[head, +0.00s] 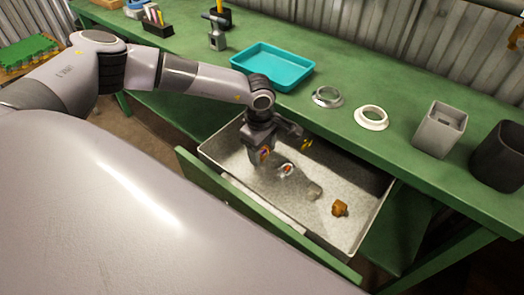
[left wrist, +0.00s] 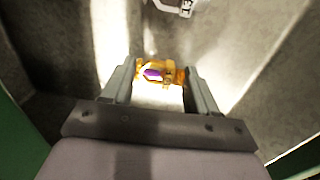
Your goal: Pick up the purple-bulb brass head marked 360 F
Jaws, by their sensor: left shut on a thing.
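My left gripper (head: 261,160) reaches down into the open drawer (head: 360,228) under the green bench. It is shut on a brass head with a purple bulb; in the left wrist view the brass head (left wrist: 170,73) sits between the two fingers, with the purple bulb facing the camera. A marking of 360 F cannot be read. In the head view the arm and fingers hide most of the held head. My right gripper is not in view.
In the drawer lie a small pale piece with red (head: 286,170), a grey piece (head: 314,190) and a brass piece (head: 340,208). On the bench (head: 330,115) are a teal tray (head: 272,66), two rings (head: 371,117), a square grey holder (head: 440,130) and a black cup (head: 500,157).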

